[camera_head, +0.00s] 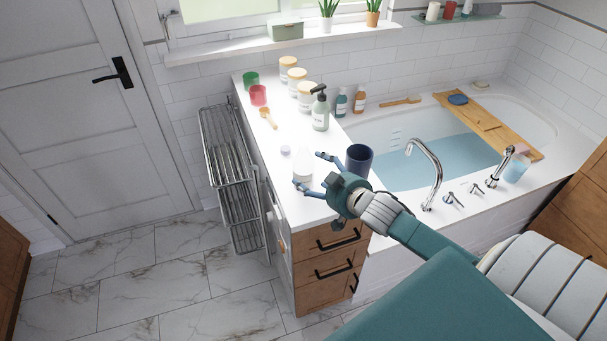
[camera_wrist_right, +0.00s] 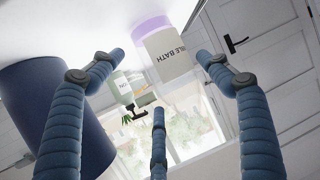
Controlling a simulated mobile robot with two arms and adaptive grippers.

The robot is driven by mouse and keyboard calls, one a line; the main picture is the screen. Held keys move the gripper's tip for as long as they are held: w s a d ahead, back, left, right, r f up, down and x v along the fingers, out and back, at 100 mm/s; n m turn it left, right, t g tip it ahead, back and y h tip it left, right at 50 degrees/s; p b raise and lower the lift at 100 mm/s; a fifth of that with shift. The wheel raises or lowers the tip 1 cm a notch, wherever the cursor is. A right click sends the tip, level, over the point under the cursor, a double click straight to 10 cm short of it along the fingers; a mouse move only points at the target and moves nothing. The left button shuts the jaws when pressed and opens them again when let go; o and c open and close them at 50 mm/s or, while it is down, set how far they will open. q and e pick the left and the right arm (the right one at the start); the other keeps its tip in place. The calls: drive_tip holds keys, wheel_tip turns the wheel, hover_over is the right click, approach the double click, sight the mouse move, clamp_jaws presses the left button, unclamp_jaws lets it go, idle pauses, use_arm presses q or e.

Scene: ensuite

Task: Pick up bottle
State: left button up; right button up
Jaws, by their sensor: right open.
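A white bottle (camera_head: 303,164) stands on the counter near its front end. In the right wrist view the bottle (camera_wrist_right: 170,58) carries a label partly reading "BLE BATH", with a lilac band at its counter end. That view is upside down. My right gripper (camera_head: 313,173) is open and empty, reaching in from the right with its fingers pointing at the bottle. In the wrist view the bottle shows beyond and between the spread fingertips (camera_wrist_right: 162,62). I cannot tell whether any finger touches it. My left gripper is not in view.
A dark blue cup (camera_head: 359,160) stands close beside my right gripper, also large in the wrist view (camera_wrist_right: 60,120). A pump bottle (camera_head: 320,112), jars (camera_head: 307,96), a red cup (camera_head: 258,95) and a green cup (camera_head: 251,80) stand farther back. The bathtub (camera_head: 400,165) lies right.

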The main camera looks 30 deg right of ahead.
sight(313, 173)
drive_tip(key=shift+w, duration=0.45)
drive_tip(key=p+x, duration=0.1)
drive_tip(key=x, duration=0.2)
drive_tip(key=shift+w+p, duration=0.1)
drive_tip(key=shift+p, duration=0.2)
drive_tip(key=shift+w+f, duration=0.35)
drive_tip(key=shift+w, duration=0.05)
drive_tip(key=shift+s, duration=0.1)
drive_tip(key=shift+r, duration=0.1)
drive_tip(key=c, duration=1.1)
drive_tip(key=shift+o, duration=0.2)
drive_tip(key=shift+r, duration=0.15)
